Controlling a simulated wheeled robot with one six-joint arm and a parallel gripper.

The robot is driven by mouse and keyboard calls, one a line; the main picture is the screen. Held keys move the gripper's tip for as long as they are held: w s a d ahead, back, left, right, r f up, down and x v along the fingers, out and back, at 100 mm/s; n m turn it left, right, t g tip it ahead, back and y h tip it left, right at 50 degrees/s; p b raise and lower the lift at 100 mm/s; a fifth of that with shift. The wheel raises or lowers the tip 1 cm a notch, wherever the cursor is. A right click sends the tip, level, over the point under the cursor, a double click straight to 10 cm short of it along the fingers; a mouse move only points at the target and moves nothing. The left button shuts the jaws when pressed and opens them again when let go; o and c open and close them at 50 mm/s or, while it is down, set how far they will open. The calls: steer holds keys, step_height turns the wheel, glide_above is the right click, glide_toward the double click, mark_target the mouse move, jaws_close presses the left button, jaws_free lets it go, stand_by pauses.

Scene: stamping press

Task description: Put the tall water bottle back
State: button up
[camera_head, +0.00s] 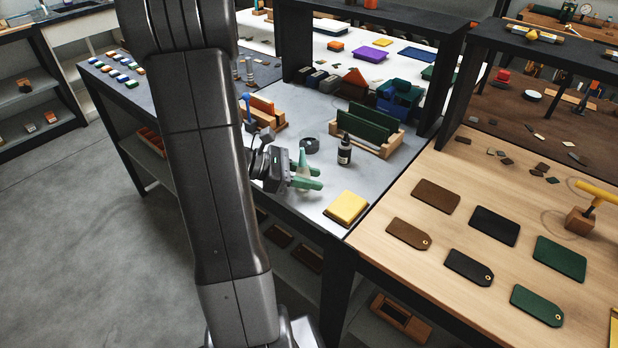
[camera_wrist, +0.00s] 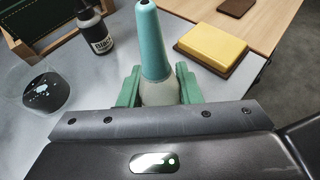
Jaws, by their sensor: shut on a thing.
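The tall bottle has a pale, see-through grey body and a long tapered teal top; it stands out in the wrist view (camera_wrist: 155,45). In the head view it is a small pale green cone (camera_head: 302,162) between my fingers. My gripper (camera_head: 310,178) reaches in from the left, low over the grey table. Its green fingers are shut on the bottle's lower part, one on each side, also in the wrist view (camera_wrist: 160,90). The bottle looks about upright. Its base is hidden, so I cannot tell whether it touches the table.
A black labelled bottle (camera_head: 344,152) and a dark round dish (camera_head: 309,146) stand close behind. A yellow pad (camera_head: 348,206) lies to the right near the table's front edge. A wooden rack with green boards (camera_head: 392,142) stands behind. A dark shelf frame (camera_head: 440,95) bounds the right.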

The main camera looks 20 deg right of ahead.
steer(key=shift+f, duration=0.2)
steer(key=shift+f, duration=0.15)
steer(key=o, duration=1)
steer(key=shift+r, duration=0.35)
steer(key=b+v, duration=0.1)
steer(key=v, duration=1.1)
steer(key=shift+f, duration=0.15)
